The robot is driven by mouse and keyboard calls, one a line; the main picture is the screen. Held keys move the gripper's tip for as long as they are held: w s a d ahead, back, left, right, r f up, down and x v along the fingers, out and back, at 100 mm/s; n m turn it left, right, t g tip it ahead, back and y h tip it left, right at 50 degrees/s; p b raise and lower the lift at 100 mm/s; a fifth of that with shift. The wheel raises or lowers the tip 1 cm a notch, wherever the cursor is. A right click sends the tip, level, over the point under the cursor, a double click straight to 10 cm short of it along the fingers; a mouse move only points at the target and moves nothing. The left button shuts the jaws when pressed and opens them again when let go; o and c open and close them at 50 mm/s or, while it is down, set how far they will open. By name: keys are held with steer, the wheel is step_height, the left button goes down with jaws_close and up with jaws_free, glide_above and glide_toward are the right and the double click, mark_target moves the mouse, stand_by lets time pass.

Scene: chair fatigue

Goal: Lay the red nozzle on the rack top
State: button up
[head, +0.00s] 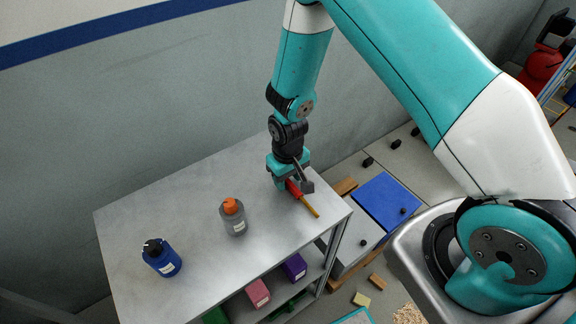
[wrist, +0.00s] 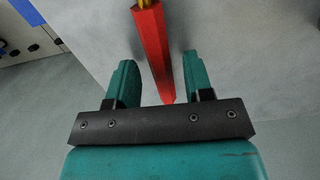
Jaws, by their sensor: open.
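The red nozzle (head: 296,190) with a yellow tip lies on or just above the grey rack top (head: 190,200), near its right end in the head view. In the wrist view the red nozzle (wrist: 152,48) runs between the two teal fingers, with its yellow end away from the palm. My gripper (head: 293,184) is right at the nozzle. In the wrist view my gripper (wrist: 160,78) is open, with a gap on each side of the nozzle. I cannot tell whether the nozzle rests fully flat.
A grey bottle with an orange cap (head: 233,217) and a blue bottle with a black cap (head: 162,258) stand on the rack top. Pink (head: 258,293) and purple (head: 294,267) boxes sit on the shelf below. The rack's right edge is close to my gripper.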

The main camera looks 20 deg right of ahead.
mark_target(288, 180)
step_height(288, 180, up, 11)
steer(key=b, duration=0.3)
steer(key=s+a+r+n+y, duration=0.2)
steer(key=s+r, duration=0.7)
steer(key=s, duration=0.1)
steer(key=s+a+r+n+y, duration=0.2)
steer(key=s+a+r, duration=0.1)
steer(key=s+r, duration=0.7)
steer(key=shift+s+r+n, duration=0.25)
steer(key=shift+n, duration=0.15)
steer(key=shift+a, duration=0.1)
